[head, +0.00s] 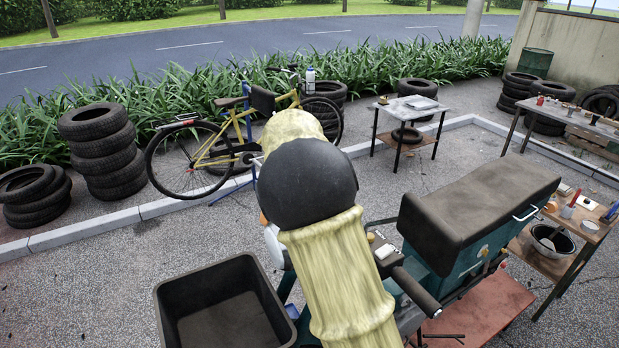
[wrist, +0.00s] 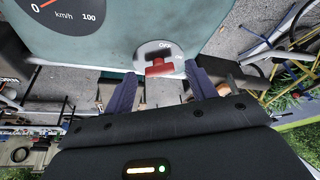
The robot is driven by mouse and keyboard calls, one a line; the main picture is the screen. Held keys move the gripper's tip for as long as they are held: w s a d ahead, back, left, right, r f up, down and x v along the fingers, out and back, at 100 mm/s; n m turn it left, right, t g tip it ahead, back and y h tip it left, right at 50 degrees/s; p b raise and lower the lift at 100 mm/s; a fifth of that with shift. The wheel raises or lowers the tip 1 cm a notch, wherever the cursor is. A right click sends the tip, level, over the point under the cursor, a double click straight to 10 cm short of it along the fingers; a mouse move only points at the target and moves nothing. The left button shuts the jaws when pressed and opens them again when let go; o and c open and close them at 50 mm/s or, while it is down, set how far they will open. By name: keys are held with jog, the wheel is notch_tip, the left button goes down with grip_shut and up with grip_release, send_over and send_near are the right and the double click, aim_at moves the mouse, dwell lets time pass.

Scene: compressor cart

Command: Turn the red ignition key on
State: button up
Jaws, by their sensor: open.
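My gripper (wrist: 158,84) is open, with one dark finger on each side of the switch plate, and the key shows between the fingertips. I cannot tell whether the fingers touch the key or panel. In the head view my arm covers the panel, the key and the gripper.
A dial marked km/h (wrist: 68,18) is beside the switch on the panel. In the head view a black bin (head: 225,305) stands at left front, and a cart with a dark padded top (head: 475,210) is at right. A side table (head: 560,245) holds tools and a bowl.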

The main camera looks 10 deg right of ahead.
jog(key=b+v, duration=0.3)
jog(key=v, duration=1.4)
jog(key=shift+r, duration=0.2)
jog(key=shift+w, duration=0.1)
